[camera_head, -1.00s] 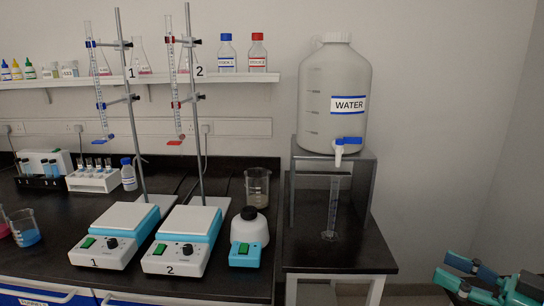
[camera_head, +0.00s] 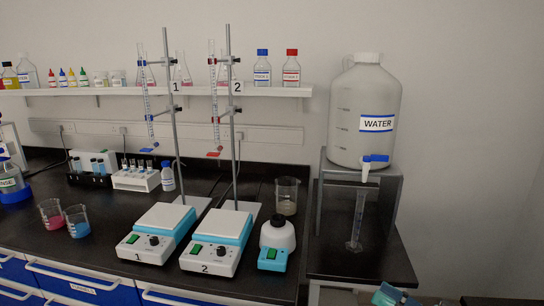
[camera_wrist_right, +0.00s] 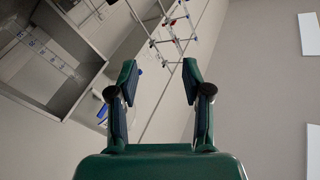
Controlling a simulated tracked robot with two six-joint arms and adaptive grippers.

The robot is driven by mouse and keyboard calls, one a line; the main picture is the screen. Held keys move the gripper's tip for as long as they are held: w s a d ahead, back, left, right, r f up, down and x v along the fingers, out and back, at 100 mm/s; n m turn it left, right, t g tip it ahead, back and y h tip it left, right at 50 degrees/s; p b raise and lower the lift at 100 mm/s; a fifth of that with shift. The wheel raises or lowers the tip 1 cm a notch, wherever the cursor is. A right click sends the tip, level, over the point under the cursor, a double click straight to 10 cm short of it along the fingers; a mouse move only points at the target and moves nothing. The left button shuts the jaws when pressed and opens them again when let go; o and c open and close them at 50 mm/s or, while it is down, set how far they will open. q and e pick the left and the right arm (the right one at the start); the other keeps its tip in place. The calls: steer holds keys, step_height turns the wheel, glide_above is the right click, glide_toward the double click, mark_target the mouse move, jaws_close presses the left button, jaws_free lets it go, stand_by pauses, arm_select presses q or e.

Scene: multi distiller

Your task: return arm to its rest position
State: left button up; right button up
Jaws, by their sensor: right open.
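My right gripper (camera_head: 395,297) shows only in part at the bottom edge of the head view, to the right of the middle, in front of the water table. In the right wrist view the two green fingers of the right gripper (camera_wrist_right: 160,82) stand apart with nothing between them. It is open and empty. The wrist view is strongly tilted, with a grey frame at the left and distant burette stands at the top. My left gripper is in neither view.
The water tank (camera_head: 365,100) sits on a grey stand (camera_head: 392,195) with a graduated cylinder (camera_head: 356,222) beneath. Pink (camera_head: 51,214) and blue (camera_head: 78,222) beakers stand further left. The wall area at right is clear.

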steer(key=w+a+f+m+g+h+p, duration=0.1)
steer(key=a+f+m+g+h+p, duration=0.15)
steer(key=a+f, duration=0.6)
steer(key=a+f+m+g+h+p, duration=0.1)
steer(key=a+f+m+h+p, duration=0.25)
steer(key=f, duration=0.75)
steer(key=s+f+g+h+b, duration=0.1)
steer(key=s+f+g+h, duration=0.2)
steer(key=s+f+g, duration=0.6)
steer(key=s+f, duration=0.6)
steer(key=s, duration=0.4)
steer(key=shift+s+a+f+g+h, duration=0.15)
steer(key=shift+s+a+g+h, duration=0.2)
steer(key=shift+a+h, duration=0.05)
